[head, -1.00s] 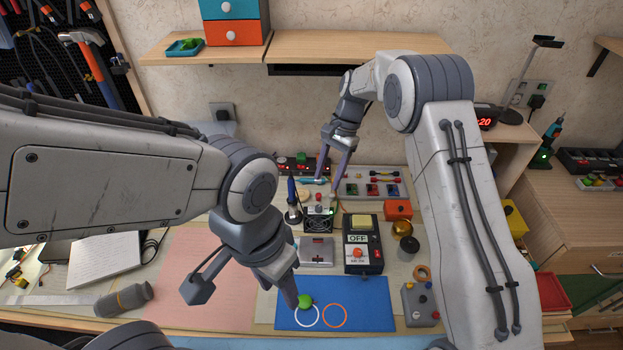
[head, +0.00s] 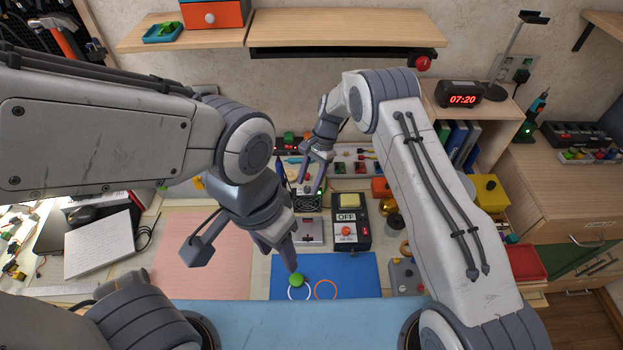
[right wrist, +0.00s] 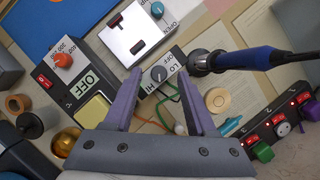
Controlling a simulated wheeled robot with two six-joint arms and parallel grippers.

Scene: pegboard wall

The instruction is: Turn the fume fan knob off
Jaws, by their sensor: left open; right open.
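The fume fan (head: 309,202) is a small dark box with a grille, partly hidden behind my right gripper (head: 312,183) in the head view. In the right wrist view its round grey knob (right wrist: 159,75) has a pale pointer line and LO and HI marks on the panel. My right gripper (right wrist: 160,82) is open, with its purple fingers to either side of the knob in that view; I see no contact. My left gripper (head: 283,258) hangs open, with a fingertip close to a green ball (head: 296,279) above the blue mat (head: 360,270); touch is unclear.
A black box with an OFF label (head: 347,216) and red knob stands right of the fan. A silver box (right wrist: 143,30) is beside it. The blue soldering iron (right wrist: 258,57) in its holder is close to my right fingers. A pink mat (head: 185,265) lies at left.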

